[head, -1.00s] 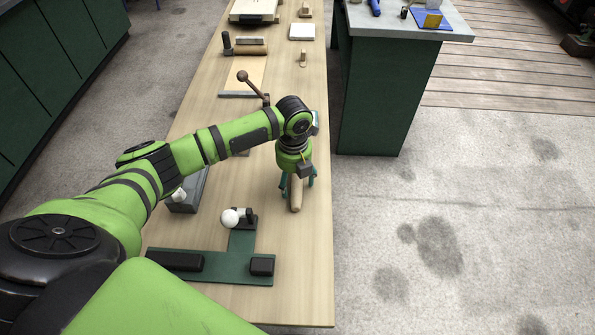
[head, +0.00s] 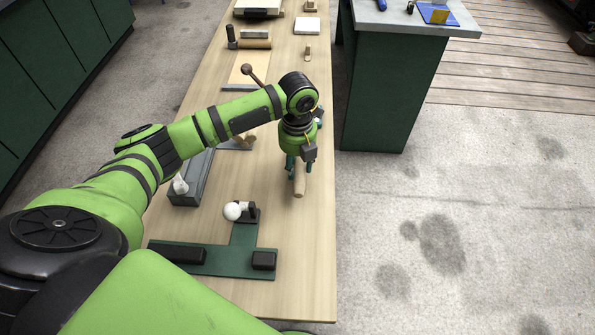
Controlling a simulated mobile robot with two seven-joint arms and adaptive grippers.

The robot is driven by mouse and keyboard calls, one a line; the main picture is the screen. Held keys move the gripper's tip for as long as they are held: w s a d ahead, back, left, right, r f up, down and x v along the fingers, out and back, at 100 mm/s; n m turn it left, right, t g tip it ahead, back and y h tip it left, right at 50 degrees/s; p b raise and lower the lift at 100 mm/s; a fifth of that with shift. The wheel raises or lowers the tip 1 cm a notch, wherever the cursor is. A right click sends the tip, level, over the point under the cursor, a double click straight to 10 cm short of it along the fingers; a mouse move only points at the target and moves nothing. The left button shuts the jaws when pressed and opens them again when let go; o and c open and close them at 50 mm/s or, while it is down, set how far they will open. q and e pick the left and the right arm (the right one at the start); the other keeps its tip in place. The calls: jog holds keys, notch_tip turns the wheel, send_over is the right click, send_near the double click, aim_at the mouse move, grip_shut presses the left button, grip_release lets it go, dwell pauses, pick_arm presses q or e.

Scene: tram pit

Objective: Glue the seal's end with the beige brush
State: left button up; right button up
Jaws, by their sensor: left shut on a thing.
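My left gripper (head: 299,165) is over the right side of the wooden table, pointing down. It is shut on a beige, round-ended piece that looks like the handle of the beige brush (head: 299,185). I see no bristles, and cannot tell whether the piece touches the table. A green T-shaped fixture (head: 240,262) with black blocks and a white ball (head: 232,211) lies nearer, left of the gripper. I cannot make out the seal or its end for sure. My right gripper is not in view.
A grey open box (head: 185,198) with a white item stands left, partly behind my arm. A brown-knobbed lever (head: 254,75) rises beyond the arm. Farther back are a small beige piece (head: 307,53) and a white block (head: 306,26). A green cabinet (head: 385,95) stands right of the table.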

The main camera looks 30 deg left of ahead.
pick_arm(q)
jog(key=s+r, duration=0.7)
jog(key=s, duration=0.4)
jog(key=shift+s+d+r+b, duration=0.2)
jog(key=shift+s+d+b, duration=0.05)
jog(key=shift+s+b, duration=0.1)
